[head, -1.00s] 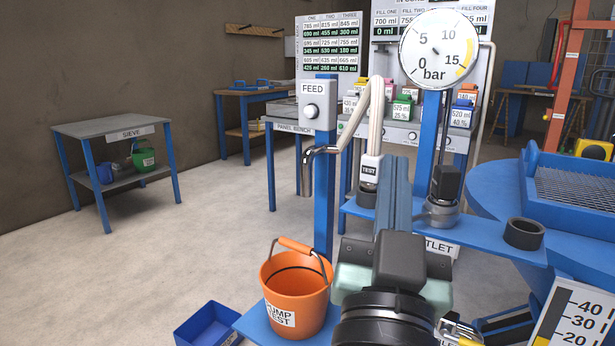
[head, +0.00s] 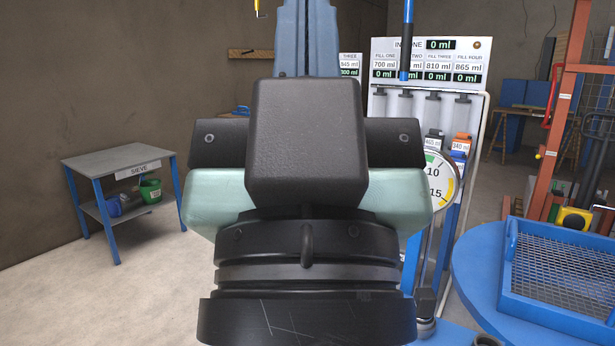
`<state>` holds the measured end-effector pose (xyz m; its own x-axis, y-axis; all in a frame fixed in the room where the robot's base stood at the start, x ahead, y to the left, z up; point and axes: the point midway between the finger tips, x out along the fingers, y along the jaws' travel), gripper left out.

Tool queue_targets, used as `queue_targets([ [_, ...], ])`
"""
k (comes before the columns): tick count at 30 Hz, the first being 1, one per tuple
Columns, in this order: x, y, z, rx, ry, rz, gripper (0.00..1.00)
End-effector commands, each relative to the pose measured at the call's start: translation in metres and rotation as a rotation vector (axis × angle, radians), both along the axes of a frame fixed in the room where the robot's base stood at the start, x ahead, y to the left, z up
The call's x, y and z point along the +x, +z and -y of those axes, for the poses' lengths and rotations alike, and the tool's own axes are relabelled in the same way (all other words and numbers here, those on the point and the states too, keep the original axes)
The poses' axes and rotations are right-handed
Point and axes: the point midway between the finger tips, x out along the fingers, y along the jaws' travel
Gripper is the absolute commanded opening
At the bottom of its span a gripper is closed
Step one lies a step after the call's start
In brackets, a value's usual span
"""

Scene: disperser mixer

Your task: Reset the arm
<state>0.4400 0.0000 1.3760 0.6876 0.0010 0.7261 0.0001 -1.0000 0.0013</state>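My gripper (head: 306,140) fills the middle of the head view, seen from behind and close to the camera. Its black housing and pale green sides show, with a long blue-grey part reaching up to the top edge. Its fingertips cannot be made out, so I cannot tell whether it is open or shut, or whether it holds anything. It is raised in front of the panel bench area and hides much of it. The pressure gauge (head: 438,180) is partly hidden behind its right side. The orange bucket is not visible now.
The sieve table (head: 122,158) stands at the left, with a green bucket (head: 150,190) on its lower shelf. The fill display panel (head: 430,62) is behind at the right. A blue round table (head: 475,265) with a mesh tray (head: 560,275) is at the right. Floor at left is clear.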

Motion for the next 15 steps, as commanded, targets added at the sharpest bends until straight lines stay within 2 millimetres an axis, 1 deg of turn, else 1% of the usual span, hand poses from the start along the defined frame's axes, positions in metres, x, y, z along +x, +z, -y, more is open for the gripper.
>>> queue_targets([
  [1,0.0,0.033,0.0,0.0,0.0,0.0,0.0],
  [6,0.0,0.085,0.0,0.001,0.001,0.0,0.0],
  [9,0.0,0.113,0.0,0.0,0.001,-0.001,0.0],
  [12,0.0,0.134,0.0,0.0,0.001,-0.001,0.0],
  [15,0.0,0.148,0.0,0.0,0.001,-0.001,0.0],
])
